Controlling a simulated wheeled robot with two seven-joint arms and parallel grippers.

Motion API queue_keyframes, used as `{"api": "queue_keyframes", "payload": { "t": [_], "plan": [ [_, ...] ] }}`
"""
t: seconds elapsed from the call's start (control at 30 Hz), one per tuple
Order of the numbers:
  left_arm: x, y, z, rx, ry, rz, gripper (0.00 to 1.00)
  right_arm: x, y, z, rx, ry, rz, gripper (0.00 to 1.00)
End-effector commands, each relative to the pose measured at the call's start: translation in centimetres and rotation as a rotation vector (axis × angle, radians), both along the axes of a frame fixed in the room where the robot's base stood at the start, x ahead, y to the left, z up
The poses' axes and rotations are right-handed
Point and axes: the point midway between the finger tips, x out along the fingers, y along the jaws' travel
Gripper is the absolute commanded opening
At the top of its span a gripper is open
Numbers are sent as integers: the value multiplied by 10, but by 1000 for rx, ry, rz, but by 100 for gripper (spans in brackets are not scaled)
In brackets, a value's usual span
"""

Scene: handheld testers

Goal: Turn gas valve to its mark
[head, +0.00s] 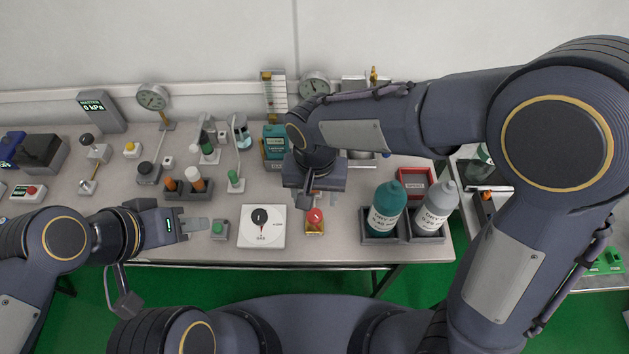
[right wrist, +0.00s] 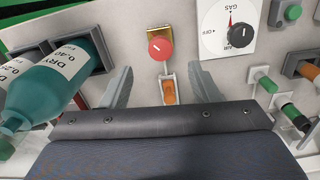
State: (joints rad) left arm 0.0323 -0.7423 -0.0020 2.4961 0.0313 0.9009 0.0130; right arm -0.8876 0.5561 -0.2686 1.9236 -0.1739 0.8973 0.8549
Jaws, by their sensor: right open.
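The gas valve is a white plate (head: 262,238) with a round black knob (head: 259,216), on the table's front part. In the right wrist view the plate (right wrist: 215,48) is at the top right, and its knob (right wrist: 241,36) has a pale pointer line. GAS and OFF labels and a red mark show beside the knob. My right gripper (right wrist: 163,82) is open and empty, to the right of the valve in the head view, above and behind a red button. My left gripper (head: 206,225) is left of the valve, apart from it; its finger gap is unclear.
A red button on a yellow base (head: 315,217) stands right of the valve. A small green button (head: 218,229) is between my left gripper and the valve. Teal (head: 386,208) and grey (head: 435,210) bottles stand at the right. Gauges and testers line the back.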

Motion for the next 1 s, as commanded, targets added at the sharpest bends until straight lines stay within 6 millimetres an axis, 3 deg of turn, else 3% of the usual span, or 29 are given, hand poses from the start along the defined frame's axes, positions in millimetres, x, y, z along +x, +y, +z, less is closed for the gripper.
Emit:
{"api": "queue_keyframes", "payload": {
  "t": [0.17, 0.4, 0.6, 0.93, 1.0],
  "plan": [
    [0, 0, 0, 0, 0, 0, 35, -1, 0, -13, -6, 3, 0, 56],
    [0, 0, -1, 0, 0, 0, 35, -1, 0, -53, -7, 4, 1, 56],
    [0, 0, -2, 0, 0, 0, 35, 0, 0, -74, -4, 2, 1, 56],
    [0, 0, -2, 0, 0, 0, 35, 0, 1, -78, -2, 0, 1, 56],
    [0, 0, -2, 0, 0, 0, 35, 0, 1, -78, -2, 0, 1, 48]
  ]
}}
